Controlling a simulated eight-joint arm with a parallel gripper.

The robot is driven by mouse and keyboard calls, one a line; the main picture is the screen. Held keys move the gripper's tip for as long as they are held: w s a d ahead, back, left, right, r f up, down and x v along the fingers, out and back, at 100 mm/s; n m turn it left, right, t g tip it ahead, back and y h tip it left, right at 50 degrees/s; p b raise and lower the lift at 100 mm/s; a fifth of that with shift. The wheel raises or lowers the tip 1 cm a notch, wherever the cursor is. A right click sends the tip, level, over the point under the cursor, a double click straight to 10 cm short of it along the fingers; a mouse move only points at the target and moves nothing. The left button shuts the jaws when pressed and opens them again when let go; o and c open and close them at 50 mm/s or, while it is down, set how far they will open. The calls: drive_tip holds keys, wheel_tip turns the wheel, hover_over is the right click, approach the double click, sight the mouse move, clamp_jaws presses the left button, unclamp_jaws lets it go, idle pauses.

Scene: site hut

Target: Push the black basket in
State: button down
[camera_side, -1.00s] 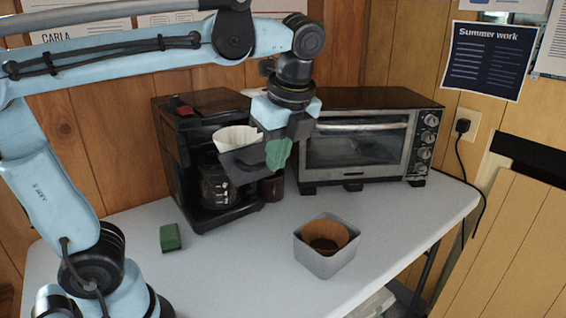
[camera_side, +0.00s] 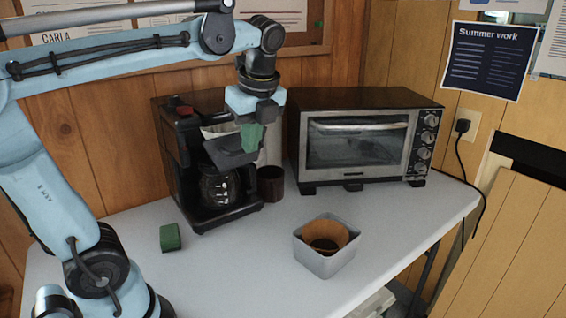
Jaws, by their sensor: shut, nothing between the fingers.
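The black basket (camera_side: 231,158) sits in the upper part of the black coffee maker (camera_side: 172,140), above the glass carafe (camera_side: 220,187). It still juts out at the front right, with a white paper filter (camera_side: 216,130) showing at its top. My gripper (camera_side: 252,138), with green fingertips, is shut and empty. It points down at the basket's right side and overlaps its edge in the picture; I cannot tell for sure whether it touches. It hides part of the basket's rim.
A toaster oven (camera_side: 360,140) stands right of the coffee maker. A dark brown cup (camera_side: 271,184) and a pale upright object (camera_side: 272,150) stand between them. A green block (camera_side: 170,237) and a grey bin (camera_side: 322,262) with a brown filter (camera_side: 325,234) are in front. The table's middle is clear.

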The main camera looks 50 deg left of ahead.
drive_tip(key=a, duration=0.6)
drive_tip(key=shift+a, duration=0.15)
drive_tip(key=d, duration=0.2)
drive_tip(key=d+r, duration=0.1)
drive_tip(key=d, duration=0.1)
drive_tip(key=shift+d, duration=0.15)
drive_tip(key=v, duration=0.9)
drive_tip(key=d+f+n+t+h, duration=0.1)
drive_tip(key=d+f+n+t, duration=0.2)
drive_tip(key=f+n, duration=0.6)
drive_tip(key=s+d+f+n+t+h, duration=0.1)
drive_tip(key=d+f+n+t, duration=0.3)
drive_tip(key=f+n, duration=0.4)
wheel_tip(320, 180, down, 4)
drive_tip(key=shift+d+f+n+h, duration=0.1)
drive_tip(key=shift+d+n+h, duration=0.25)
drive_tip(key=shift+h, duration=0.35)
